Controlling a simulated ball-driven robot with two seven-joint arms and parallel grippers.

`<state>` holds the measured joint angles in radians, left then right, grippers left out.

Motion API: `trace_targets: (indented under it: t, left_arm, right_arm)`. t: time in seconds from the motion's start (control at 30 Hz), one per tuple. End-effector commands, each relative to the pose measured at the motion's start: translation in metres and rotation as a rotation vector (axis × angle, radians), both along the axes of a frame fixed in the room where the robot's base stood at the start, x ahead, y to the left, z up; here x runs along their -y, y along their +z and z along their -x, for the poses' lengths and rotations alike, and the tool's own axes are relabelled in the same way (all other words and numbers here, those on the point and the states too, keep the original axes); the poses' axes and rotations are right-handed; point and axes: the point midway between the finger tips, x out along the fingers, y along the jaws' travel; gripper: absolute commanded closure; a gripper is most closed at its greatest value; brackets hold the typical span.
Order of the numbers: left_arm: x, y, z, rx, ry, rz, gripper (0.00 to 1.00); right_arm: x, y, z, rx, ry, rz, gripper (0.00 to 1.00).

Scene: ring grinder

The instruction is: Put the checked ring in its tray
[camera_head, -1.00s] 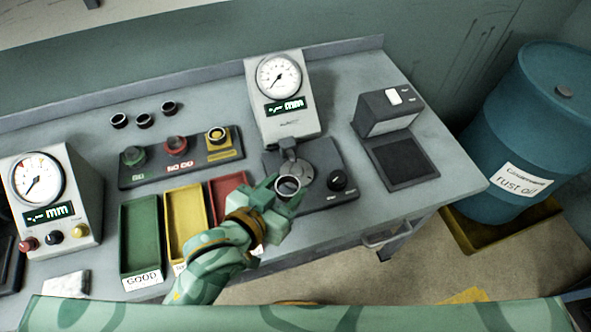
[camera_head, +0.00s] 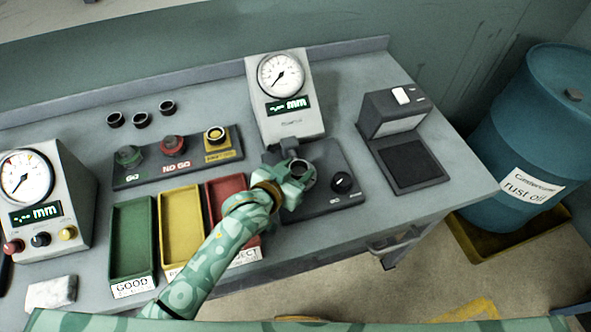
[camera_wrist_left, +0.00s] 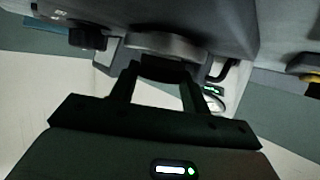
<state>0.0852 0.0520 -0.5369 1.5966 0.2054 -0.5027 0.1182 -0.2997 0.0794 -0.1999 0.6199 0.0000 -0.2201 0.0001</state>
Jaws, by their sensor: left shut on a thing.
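My left gripper (camera_head: 298,178) is shut on a dark-rimmed ring (camera_head: 303,169) at the round plate of the dial gauge station. In the left wrist view the fingers (camera_wrist_left: 157,88) close on a dark piece (camera_wrist_left: 165,68) in front of a grey disc (camera_wrist_left: 165,45); whether the ring touches the plate I cannot tell. Three trays lie left of my gripper: a green one labelled GOOD (camera_head: 132,276), a yellow one (camera_head: 181,228) with its label partly hidden, and a red one (camera_head: 223,190) labelled REJECT, partly covered by my arm. My right gripper is out of view.
The gauge with the white dial (camera_head: 282,110) stands behind my gripper, a black knob (camera_head: 342,182) right of it. A second gauge (camera_head: 70,215) is at left, a dark box (camera_head: 394,113) at right.

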Motion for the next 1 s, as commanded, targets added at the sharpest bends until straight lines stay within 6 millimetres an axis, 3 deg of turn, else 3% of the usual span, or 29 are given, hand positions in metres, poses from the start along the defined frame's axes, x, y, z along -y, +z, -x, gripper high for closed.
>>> trace_targets:
  t: [0.1, 0.13, 0.2, 0.5, 0.67, 0.8, 1.0]
  left_arm:
    - [0.0, 0.001, 0.0, 0.002, 0.0, 0.001, 0.83]
    - [0.0, 0.001, 0.0, 0.001, 0.0, 0.001, 0.51]
    - [0.0, 0.001, 0.0, 0.001, 0.0, 0.001, 0.32]
    - [0.0, 0.0, 0.0, 0.001, 0.0, 0.001, 0.32]
    - [0.0, -0.009, 0.0, 0.0, -0.001, 0.002, 0.32]
    - [-0.02, 0.016, 0.028, 0.002, 0.0, -0.001, 0.32]
    - [-0.049, 0.038, 0.073, 0.0, 0.0, -0.001, 0.32]
  right_arm:
    - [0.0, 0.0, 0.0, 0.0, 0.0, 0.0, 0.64]
    - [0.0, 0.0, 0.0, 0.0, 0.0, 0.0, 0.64]
    - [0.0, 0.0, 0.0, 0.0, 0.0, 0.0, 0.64]
    - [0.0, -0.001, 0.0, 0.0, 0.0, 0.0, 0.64]
    - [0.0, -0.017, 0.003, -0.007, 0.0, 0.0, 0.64]
    - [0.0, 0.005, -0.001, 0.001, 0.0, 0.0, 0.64]
    - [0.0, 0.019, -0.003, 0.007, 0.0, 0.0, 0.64]
